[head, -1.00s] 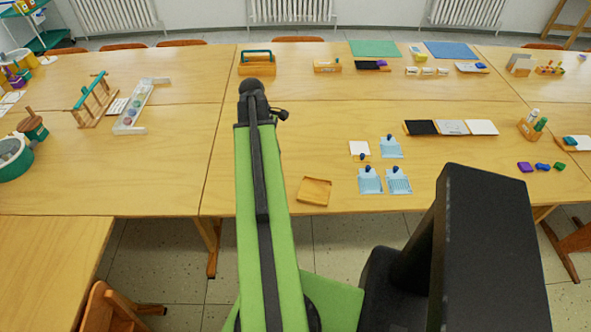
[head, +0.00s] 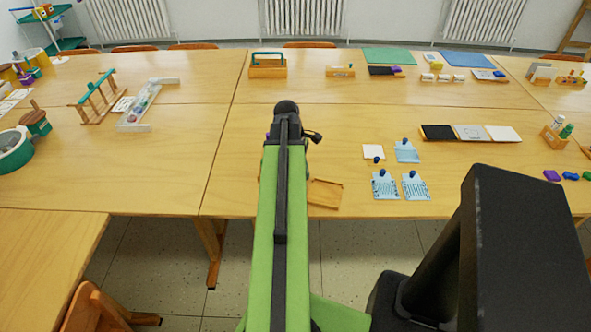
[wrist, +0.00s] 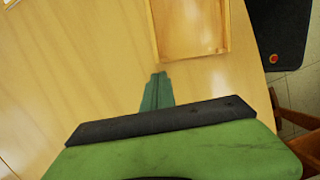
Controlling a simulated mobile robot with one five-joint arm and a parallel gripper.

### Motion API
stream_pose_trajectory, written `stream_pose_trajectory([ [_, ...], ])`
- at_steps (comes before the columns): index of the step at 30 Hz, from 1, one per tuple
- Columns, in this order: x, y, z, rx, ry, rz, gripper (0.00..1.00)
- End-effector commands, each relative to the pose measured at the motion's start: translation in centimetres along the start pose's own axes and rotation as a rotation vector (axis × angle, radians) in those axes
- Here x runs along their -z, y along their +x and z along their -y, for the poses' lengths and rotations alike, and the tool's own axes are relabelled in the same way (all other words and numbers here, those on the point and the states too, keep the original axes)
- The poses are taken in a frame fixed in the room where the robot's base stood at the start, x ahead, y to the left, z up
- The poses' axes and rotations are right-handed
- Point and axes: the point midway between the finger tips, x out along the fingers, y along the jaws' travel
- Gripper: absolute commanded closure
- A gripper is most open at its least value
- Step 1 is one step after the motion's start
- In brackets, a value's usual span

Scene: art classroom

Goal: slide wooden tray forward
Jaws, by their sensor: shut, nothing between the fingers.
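The wooden tray (head: 326,192) is a small, shallow, square tray with a low rim. It lies near the front edge of the table, just right of my arm, which covers part of its left side in the head view. In the wrist view the tray (wrist: 192,28) is at the top, cut off by the frame. My gripper (wrist: 157,76) is shut and empty, its green fingertips close to the tray's lower left corner in that view. A narrow strip of table shows between them. The head view does not clearly show my gripper.
Blue cards (head: 385,186) with dark blue knobs lie right of the tray. A black, grey and white panel strip (head: 470,133) lies farther back right. The table (head: 350,115) is clear behind the tray. In the wrist view the table edge is close to the tray's right.

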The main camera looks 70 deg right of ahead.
Motion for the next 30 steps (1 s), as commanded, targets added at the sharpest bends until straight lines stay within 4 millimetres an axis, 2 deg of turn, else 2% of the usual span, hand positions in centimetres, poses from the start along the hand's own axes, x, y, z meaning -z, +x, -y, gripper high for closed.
stream_pose_trajectory([
  [3,-0.7,0.1,0.0,0.0,0.0,0.0,1.0],
  [14,-0.9,0.2,0.0,0.0,-0.001,0.0,1.0],
  [20,-2.9,0.7,0.1,0.001,0.0,0.0,1.0],
  [30,-2.8,0.6,0.0,0.0,-0.003,0.0,1.0],
])
